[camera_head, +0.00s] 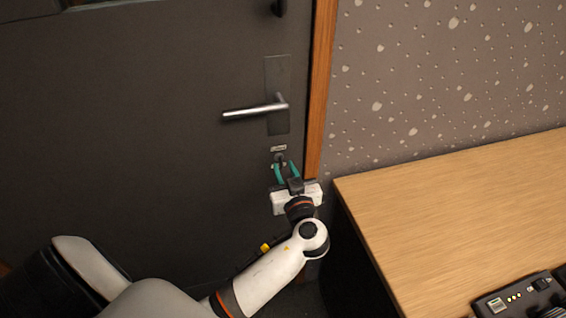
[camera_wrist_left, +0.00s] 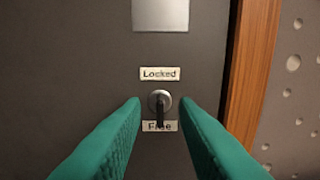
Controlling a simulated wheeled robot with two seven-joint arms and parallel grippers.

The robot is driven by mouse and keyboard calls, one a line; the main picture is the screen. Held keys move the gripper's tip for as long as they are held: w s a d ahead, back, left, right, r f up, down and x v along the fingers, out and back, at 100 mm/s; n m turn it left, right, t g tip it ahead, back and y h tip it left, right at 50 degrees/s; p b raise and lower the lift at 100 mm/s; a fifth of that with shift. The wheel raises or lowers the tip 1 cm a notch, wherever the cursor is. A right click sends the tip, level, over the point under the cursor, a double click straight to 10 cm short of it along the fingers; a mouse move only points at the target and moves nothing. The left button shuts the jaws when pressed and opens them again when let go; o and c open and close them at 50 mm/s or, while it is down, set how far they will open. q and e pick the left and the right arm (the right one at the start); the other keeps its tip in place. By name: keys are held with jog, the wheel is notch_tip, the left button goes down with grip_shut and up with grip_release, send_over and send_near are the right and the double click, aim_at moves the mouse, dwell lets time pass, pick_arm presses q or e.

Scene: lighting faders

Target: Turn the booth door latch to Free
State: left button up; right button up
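The booth door latch (camera_wrist_left: 160,103) is a small round silver thumb-turn with a dark lever on the grey door (camera_head: 150,120). In the left wrist view its lever hangs down over the lower label "Free" (camera_wrist_left: 152,126), partly covering it. The label "Locked" (camera_wrist_left: 160,74) sits above the latch. In the head view the latch (camera_head: 279,158) shows small, below the door handle. My left gripper (camera_head: 286,166) has green fingers and is open in front of the latch; its fingertips show on either side of it in the left wrist view (camera_wrist_left: 160,110). Nothing is between the fingers except the view of the latch. My right gripper is out of view.
A silver lever handle (camera_head: 254,110) sticks out above the latch. The wooden door frame (camera_head: 320,85) stands close on the right. A wooden desk (camera_head: 470,205) with a fader console (camera_head: 520,299) fills the lower right.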

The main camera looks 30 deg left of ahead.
pick_arm(q)
jog(key=shift+x, duration=1.1)
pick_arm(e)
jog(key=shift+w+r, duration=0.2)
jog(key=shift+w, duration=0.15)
pick_arm(q)
grip_shut()
